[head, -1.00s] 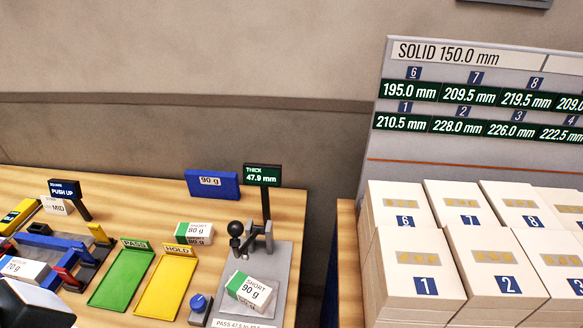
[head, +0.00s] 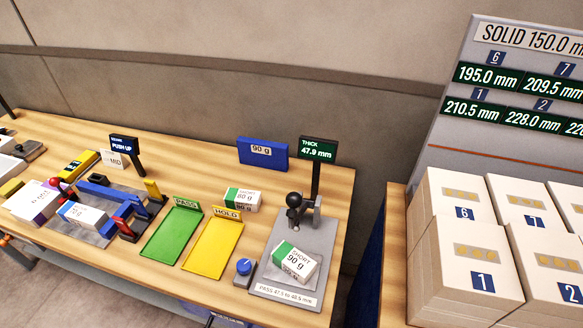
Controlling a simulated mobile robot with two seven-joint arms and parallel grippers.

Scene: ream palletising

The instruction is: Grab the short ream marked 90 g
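The short ream marked 90 g (head: 294,263) is a white pack with a green end band. It lies tilted across the grey plate of the thickness gauge (head: 285,293), just in front of the gauge's black knob and post. The gauge display (head: 317,149) reads THICK 47.9 mm. A similar short ream marked 80 g (head: 242,199) lies behind the yellow HOLD tray. Neither gripper shows in the head view.
The green PASS tray (head: 172,238) and yellow HOLD tray (head: 211,246) are empty. A blue 90 g block (head: 262,153) stands at the back. A blue-railed fixture (head: 113,197) holds another ream at left. Numbered white stacks (head: 466,260) stand at right.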

